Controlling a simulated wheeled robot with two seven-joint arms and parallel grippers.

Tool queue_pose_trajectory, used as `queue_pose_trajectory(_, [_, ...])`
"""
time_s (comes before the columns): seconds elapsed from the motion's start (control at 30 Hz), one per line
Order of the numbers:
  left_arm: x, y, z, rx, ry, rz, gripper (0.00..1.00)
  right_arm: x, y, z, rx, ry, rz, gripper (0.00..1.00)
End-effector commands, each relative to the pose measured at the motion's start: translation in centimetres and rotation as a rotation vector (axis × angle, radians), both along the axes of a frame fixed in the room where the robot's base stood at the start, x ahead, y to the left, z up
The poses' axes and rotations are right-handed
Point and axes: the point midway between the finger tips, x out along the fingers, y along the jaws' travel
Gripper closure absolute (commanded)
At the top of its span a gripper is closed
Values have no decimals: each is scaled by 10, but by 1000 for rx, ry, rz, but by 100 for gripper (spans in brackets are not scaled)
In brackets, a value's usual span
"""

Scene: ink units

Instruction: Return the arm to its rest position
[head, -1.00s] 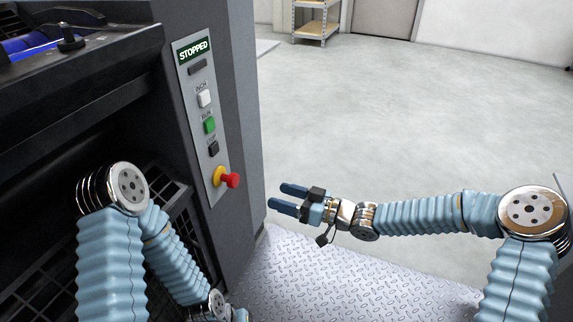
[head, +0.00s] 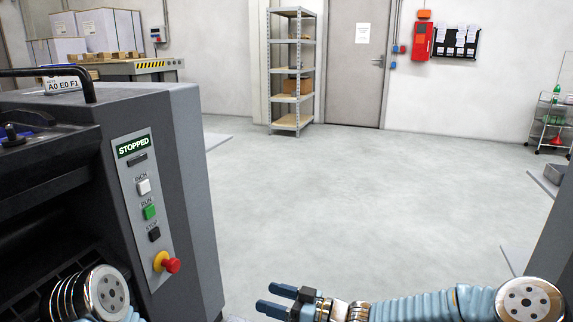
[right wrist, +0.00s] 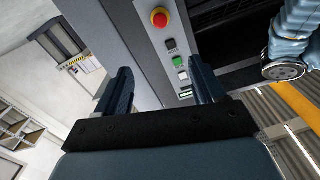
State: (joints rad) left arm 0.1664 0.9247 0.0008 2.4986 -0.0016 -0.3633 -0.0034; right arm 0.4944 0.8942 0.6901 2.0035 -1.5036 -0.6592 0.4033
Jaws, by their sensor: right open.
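My right gripper (head: 277,300) is at the bottom centre of the head view, its arm reaching in from the right. Its two dark blue fingers point left and stand apart with nothing between them. In the right wrist view the fingers (right wrist: 160,90) are also apart and empty. The control panel (head: 146,205) on the grey machine is left of the gripper, clear of it. The panel display reads STOPPED. Its red stop knob (head: 170,264) also shows in the right wrist view (right wrist: 160,18). Of my left arm only a joint shows at bottom left; its gripper is out of view.
The grey machine (head: 190,170) fills the left side. Open pale floor (head: 350,200) lies ahead. A metal shelf (head: 292,70) and a grey door (head: 354,60) stand at the back. A trolley (head: 550,125) stands at far right, and a dark panel edge (head: 555,240) is at right.

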Motion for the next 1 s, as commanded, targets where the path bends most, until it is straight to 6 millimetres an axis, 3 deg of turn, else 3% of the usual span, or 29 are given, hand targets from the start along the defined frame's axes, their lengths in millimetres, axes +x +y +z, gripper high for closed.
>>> queue_pose_trajectory(0.37, [0,-1,5,-2,1,-3,100,-12,-2,-51,-60,218,-87,31])
queue_pose_trajectory(0.57, [-1,-3,10,-4,2,-4,100,-32,-11,-102,-141,430,-175,31])
queue_pose_trajectory(0.77, [-2,-5,16,-7,3,-8,100,-79,-41,-175,-297,739,-317,31])
queue_pose_trajectory(0.9, [-3,-7,23,-10,5,-12,100,-140,-82,-228,-463,1013,-456,31])
queue_pose_trajectory(1.0, [-3,-8,26,-12,6,-14,100,-185,-112,-252,-572,1186,-555,31])
